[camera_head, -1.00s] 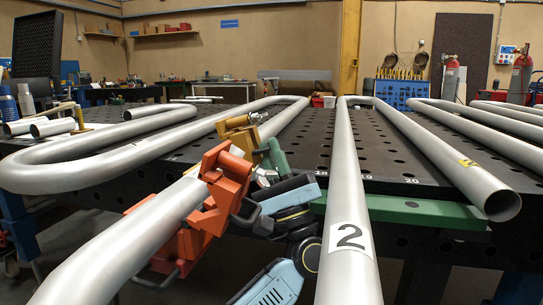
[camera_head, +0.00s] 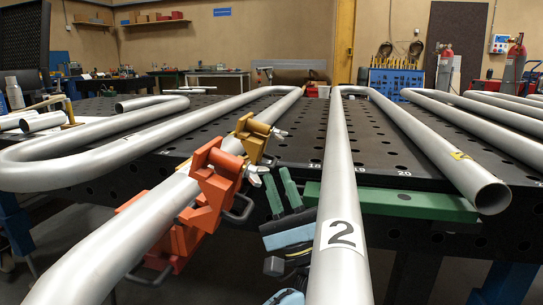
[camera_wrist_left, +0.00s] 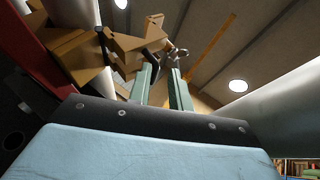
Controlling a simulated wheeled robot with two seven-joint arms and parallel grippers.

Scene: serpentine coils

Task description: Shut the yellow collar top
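The yellow collar (camera_head: 251,139) sits around the grey pipe with the orange collar, farther along it. Its top part stands up at an angle above the pipe; I cannot tell how far it is from its lower part. The collar also shows in the left wrist view (camera_wrist_left: 85,55), at the upper left, ahead of the fingers. In the left wrist view, the fingers (camera_wrist_left: 162,70) point up past the collar's right side. My right gripper is not in view.
An orange collar (camera_head: 208,190) is on the same pipe, nearer me. A pipe labelled 2 (camera_head: 338,190) runs close to the right of my left gripper. The perforated black table (camera_head: 300,140) and a green bar (camera_head: 400,202) lie beyond.

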